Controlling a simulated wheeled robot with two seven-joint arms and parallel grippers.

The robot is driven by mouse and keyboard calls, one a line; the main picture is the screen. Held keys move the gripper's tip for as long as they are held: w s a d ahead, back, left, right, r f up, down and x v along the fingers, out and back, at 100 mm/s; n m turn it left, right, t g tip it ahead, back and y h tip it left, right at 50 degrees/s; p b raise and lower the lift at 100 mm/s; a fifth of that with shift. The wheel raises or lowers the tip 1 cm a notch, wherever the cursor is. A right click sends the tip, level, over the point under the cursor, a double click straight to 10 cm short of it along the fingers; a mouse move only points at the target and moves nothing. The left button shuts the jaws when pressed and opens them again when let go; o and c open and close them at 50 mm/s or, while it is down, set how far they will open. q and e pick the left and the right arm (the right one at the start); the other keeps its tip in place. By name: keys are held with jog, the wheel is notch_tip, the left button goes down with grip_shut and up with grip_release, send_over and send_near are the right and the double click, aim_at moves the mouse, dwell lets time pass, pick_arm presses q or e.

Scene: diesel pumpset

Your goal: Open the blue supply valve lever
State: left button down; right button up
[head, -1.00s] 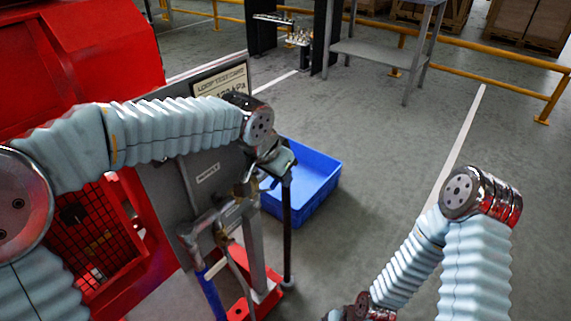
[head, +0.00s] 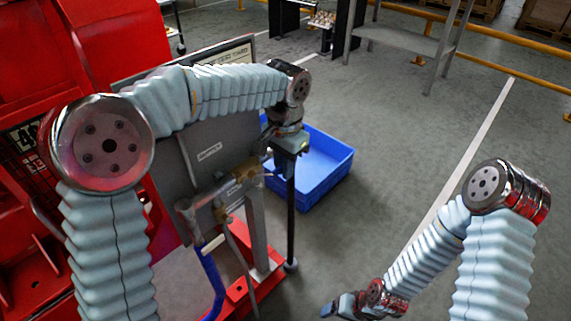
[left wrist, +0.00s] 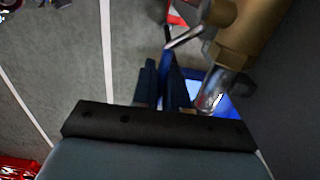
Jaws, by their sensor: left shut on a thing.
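The brass supply valve (head: 246,173) sits on the pipework beside the grey panel. It is close up in the left wrist view (left wrist: 237,38), with a bare metal bend leading to the blue lever (left wrist: 167,62). My left gripper (left wrist: 164,80) is shut on the blue lever, which runs between its two fingers. In the head view the left gripper (head: 270,151) is at the valve's right side; its fingertips and the lever are mostly hidden there. My right gripper (head: 335,307) is low at the bottom edge, away from the valve, too small to read.
A blue crate (head: 325,185) stands on the floor behind the valve. The grey panel (head: 215,150) and red machine (head: 110,50) are on the left. A blue-sleeved pipe (head: 212,278) hangs below the valve. Open floor lies to the right.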

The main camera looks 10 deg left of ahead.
pick_arm(q)
jog(key=shift+f, duration=0.1)
jog(key=c, duration=1.2)
grip_release()
jog(key=shift+c, duration=0.2)
notch_tip(320, 180, up, 14)
jog(key=shift+w+d+f, duration=0.1)
